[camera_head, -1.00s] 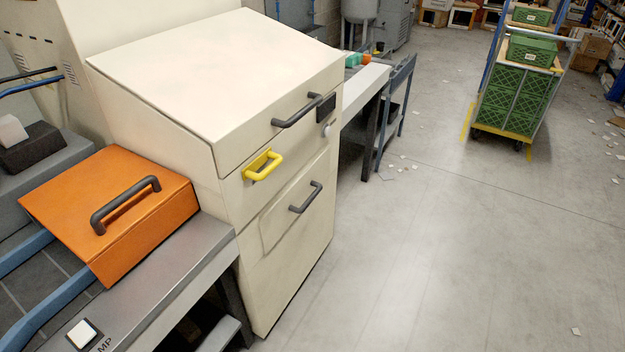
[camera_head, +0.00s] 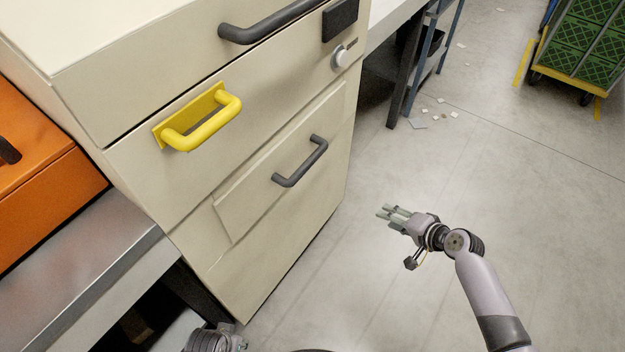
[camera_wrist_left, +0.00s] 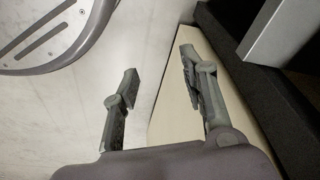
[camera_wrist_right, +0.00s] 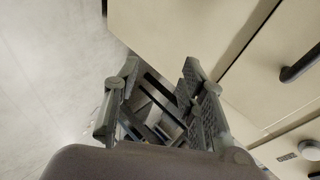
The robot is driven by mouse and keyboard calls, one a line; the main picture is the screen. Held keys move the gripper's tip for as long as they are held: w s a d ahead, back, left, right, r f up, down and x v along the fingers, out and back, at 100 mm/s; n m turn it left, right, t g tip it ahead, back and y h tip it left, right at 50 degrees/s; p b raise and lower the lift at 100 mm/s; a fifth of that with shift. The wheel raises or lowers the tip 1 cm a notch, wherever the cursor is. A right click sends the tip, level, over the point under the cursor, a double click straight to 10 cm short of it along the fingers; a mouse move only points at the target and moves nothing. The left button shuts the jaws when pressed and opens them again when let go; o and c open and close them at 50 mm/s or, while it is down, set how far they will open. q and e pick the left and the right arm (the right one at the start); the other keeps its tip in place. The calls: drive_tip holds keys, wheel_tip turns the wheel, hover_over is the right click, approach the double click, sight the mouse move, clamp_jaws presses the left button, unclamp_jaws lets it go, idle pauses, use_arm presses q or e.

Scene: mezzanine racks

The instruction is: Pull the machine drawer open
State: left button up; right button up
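The cream machine (camera_head: 270,230) stands at the left of the head view. Its front has a band with a yellow handle (camera_head: 205,128), and below it a raised panel with a dark bar handle (camera_head: 302,162). Both fronts look closed. My right gripper (camera_head: 388,212) is open and empty, right of the machine and apart from the handles; its fingers also show spread in the right wrist view (camera_wrist_right: 160,75). My left gripper (camera_wrist_left: 158,65) is open and empty in the left wrist view, near a cream surface. In the head view only part of my left arm shows at the bottom.
Another dark handle (camera_head: 275,22) sits on the machine's top section, near a round knob (camera_head: 342,58). A grey bench (camera_head: 85,265) and an orange box (camera_head: 45,175) adjoin it at left. A cart with green crates (camera_head: 595,50) stands far right. The floor (camera_head: 460,170) between is mostly clear.

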drive_tip(key=w+a+r+t+y+b, duration=0.1)
drive_tip(key=w+a+r+y+b, duration=0.2)
drive_tip(key=r, duration=0.5)
drive_tip(key=n+y+b, duration=0.1)
drive_tip(key=y+b, duration=0.3)
approach(312, 159)
use_arm(q)
wheel_tip(312, 159, up, 8)
drive_tip(key=w+t+b, duration=0.1)
drive_tip(key=w, duration=0.1)
drive_tip(key=shift+w, duration=0.25)
use_arm(e)
drive_tip(key=shift+w+d+f+x, duration=0.1)
drive_tip(key=shift+f+x, duration=0.05)
drive_tip(key=shift+x, duration=1.65)
drive_tip(key=shift+w+d+f+x, duration=0.1)
drive_tip(key=shift+f+x, duration=0.05)
drive_tip(key=shift+x, duration=1.6)
drive_tip(key=shift+w+d+f+x, duration=0.1)
drive_tip(key=shift+f+x, duration=0.05)
drive_tip(key=shift+x, duration=1.65)
use_arm(q)
drive_tip(key=shift+d, duration=0.1)
use_arm(e)
clamp_jaws()
